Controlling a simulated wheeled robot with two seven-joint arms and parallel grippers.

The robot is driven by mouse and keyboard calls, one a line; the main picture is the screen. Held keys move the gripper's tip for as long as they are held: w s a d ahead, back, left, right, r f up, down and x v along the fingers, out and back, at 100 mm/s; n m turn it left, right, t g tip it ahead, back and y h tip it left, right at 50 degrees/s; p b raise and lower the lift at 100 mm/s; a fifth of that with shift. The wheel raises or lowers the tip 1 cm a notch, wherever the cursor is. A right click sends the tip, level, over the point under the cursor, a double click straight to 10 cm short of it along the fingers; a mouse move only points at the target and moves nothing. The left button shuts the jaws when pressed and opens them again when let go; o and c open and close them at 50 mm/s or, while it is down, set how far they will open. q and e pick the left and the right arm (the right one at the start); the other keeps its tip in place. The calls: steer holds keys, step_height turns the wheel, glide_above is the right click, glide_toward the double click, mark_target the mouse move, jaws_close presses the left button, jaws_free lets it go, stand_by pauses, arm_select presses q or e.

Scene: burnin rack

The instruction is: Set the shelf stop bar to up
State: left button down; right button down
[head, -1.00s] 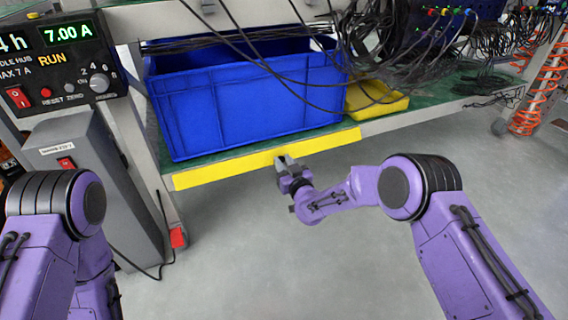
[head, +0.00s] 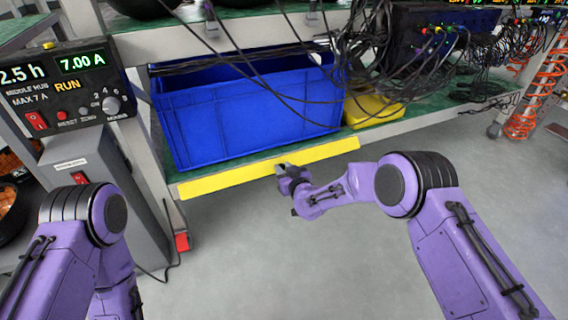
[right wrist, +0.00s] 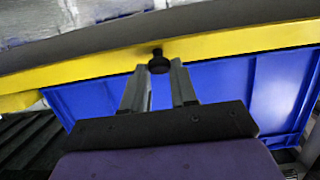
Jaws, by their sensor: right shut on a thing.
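The yellow shelf stop bar (head: 240,177) runs along the front edge of the lower shelf, low in front of the blue bin. It also crosses the right wrist view (right wrist: 230,43). My right gripper (head: 284,168) is at the bar, right of its middle. In the right wrist view my gripper (right wrist: 158,75) has its two fingers on either side of a small black knob (right wrist: 158,63) on the bar and is shut on it. The fingers hide part of the knob. My left arm shows at the left, but its gripper is out of view.
A blue bin (head: 250,118) stands on the green shelf behind the bar, with a yellow tray (head: 373,108) to its right. Black cables (head: 270,70) hang over the bin. A grey box (head: 95,185) stands left of the shelf. The floor in front is clear.

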steer(key=shift+w+a+r+g+h+p, duration=0.1)
steer(key=shift+r+g+h+p, duration=0.4)
steer(key=shift+g+p, duration=0.8)
steer(key=shift+w+r+g+h+p, duration=0.15)
steer(key=shift+r+g+p, duration=0.6)
steer(key=shift+p, duration=0.95)
steer(key=c, duration=0.9)
jaws_free()
steer(key=p+v, duration=0.4)
steer(key=v, duration=0.6)
steer(key=shift+s+r, duration=0.2)
